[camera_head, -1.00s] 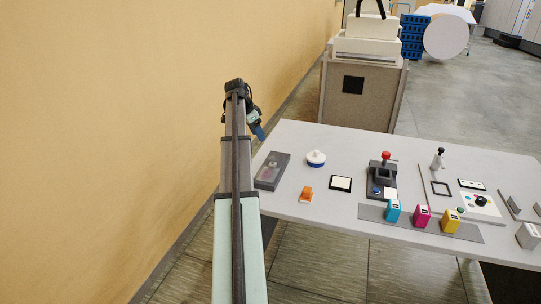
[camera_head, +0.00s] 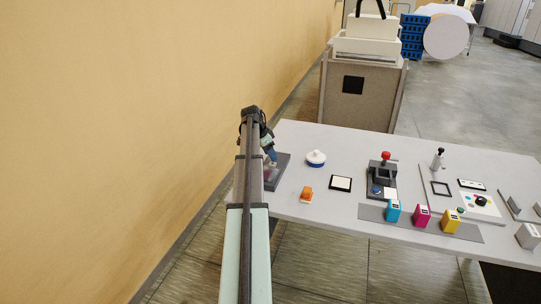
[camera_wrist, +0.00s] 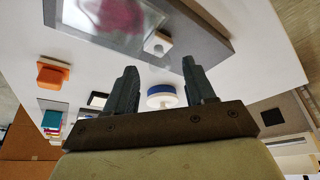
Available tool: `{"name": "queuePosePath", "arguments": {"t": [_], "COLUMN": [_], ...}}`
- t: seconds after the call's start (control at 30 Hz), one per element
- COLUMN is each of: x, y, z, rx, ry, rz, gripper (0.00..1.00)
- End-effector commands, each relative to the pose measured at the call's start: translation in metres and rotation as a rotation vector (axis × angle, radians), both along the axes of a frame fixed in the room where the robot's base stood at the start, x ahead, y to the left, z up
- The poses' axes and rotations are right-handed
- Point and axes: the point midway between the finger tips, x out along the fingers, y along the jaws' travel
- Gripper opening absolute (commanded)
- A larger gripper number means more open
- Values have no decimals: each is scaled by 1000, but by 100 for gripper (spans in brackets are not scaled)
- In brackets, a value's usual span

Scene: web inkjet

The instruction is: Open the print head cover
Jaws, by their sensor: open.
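The print head cover appears to be the clear lid (camera_wrist: 75,17) on a dark grey box (camera_head: 280,174) at the table's left end. In the wrist view a reddish-purple shape shows through the lid, and a small white block with a hole (camera_wrist: 157,43) sits at one edge. My gripper (camera_wrist: 159,70) is open and empty, with its two fingers apart and the white block beyond the gap between them. I cannot tell whether the fingers touch anything; the lid looks closed.
A blue-and-white round knob (camera_head: 316,159), an orange block (camera_head: 307,194) and a framed white pad (camera_head: 341,184) stand right of the box. Further right are a red-knobbed lever (camera_head: 385,157) and coloured cartridges (camera_head: 393,211). A wall (camera_head: 120,120) runs along the left.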

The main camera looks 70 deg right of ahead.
Motion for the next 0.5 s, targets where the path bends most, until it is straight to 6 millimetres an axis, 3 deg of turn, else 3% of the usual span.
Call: {"name": "queuePosePath", "arguments": {"t": [0.5], "x": [-3], "y": [-3], "z": [-11], "rx": [-1], "ry": [-1], "rz": [0], "gripper": [52]}}
